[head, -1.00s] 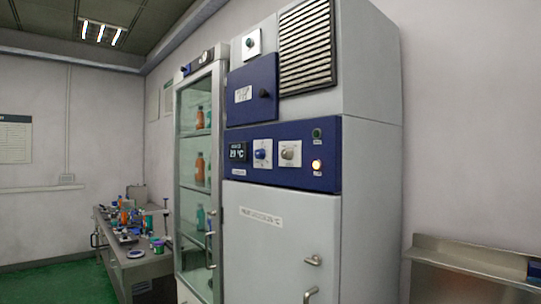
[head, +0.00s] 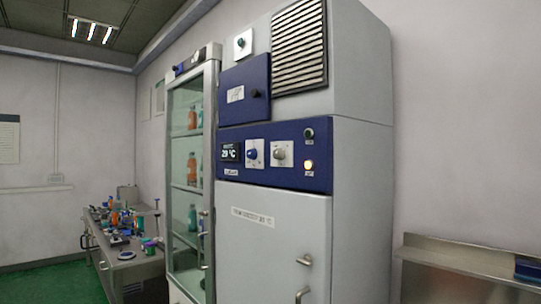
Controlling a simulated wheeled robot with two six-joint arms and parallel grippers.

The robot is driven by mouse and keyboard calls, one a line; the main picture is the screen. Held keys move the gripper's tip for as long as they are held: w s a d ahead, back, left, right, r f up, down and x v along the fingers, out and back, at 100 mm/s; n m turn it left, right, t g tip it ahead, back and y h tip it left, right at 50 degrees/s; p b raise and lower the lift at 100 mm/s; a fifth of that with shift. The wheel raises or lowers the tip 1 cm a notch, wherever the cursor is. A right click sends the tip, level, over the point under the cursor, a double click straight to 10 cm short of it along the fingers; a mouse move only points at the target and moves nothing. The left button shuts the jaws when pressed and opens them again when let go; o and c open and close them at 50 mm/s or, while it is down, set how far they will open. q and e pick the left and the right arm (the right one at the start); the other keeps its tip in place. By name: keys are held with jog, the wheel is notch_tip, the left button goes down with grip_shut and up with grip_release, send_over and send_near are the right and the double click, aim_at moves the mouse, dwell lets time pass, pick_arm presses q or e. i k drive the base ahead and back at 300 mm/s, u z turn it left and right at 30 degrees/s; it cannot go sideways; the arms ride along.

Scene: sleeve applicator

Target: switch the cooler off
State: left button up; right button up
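The cooler (head: 362,190) is a tall grey cabinet in the middle of the head view. Its blue control panel (head: 296,135) carries a display (head: 230,152) reading about 29 °C, a blue knob (head: 252,153), a light grey knob (head: 279,153), a dark round button (head: 309,133) and a lit yellowish lamp (head: 308,165). Neither of my grippers shows in the head view.
A glass-fronted cabinet (head: 192,180) with bottles stands just left of the cooler. A cluttered bench (head: 125,257) is further left. A metal counter (head: 470,262) with a blue item (head: 528,268) is at the right.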

aim_at(280, 154)
jog(key=k, duration=0.45)
jog(key=u, duration=0.85)
jog(key=i, duration=1.15)
jog(key=z, duration=0.75)
